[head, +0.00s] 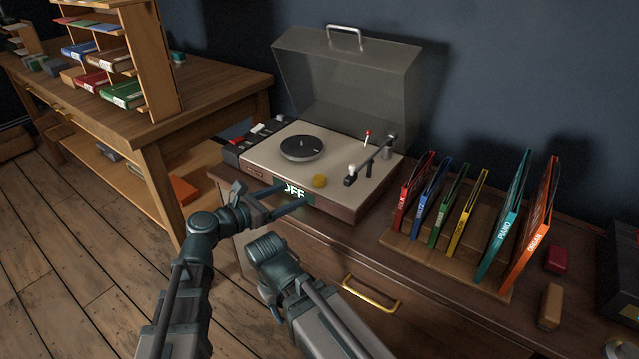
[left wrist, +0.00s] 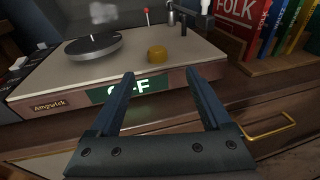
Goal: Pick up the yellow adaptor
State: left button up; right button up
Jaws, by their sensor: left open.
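The yellow adaptor (head: 319,181) is a small round knob-like piece on the pale top of the record player (head: 270,165), near its front edge. It also shows in the left wrist view (left wrist: 157,53), beyond my fingertips and roughly centred between them. My left gripper (head: 296,193) is open and empty, just in front of the player's front face. Its two fingers (left wrist: 160,73) spread either side of the green "OFF" display (left wrist: 133,88). The gripper is apart from the adaptor.
The player's tonearm (head: 372,160) stands right of the adaptor, and its clear lid (head: 345,85) is raised behind. A rack of coloured, labelled sleeves (head: 465,225) stands at right. The cabinet's drawer has a brass handle (head: 371,294). A wooden desk (head: 200,95) stands at left.

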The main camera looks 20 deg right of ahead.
aim_at(314, 182)
pick_arm(q)
jog(key=shift+x, duration=2.05)
jog(key=b+x, duration=0.1)
jog(key=x, duration=0.4)
jog(key=shift+w+r, duration=0.1)
jog(key=shift+w, duration=0.2)
jog(key=shift+s, duration=0.1)
grip_shut()
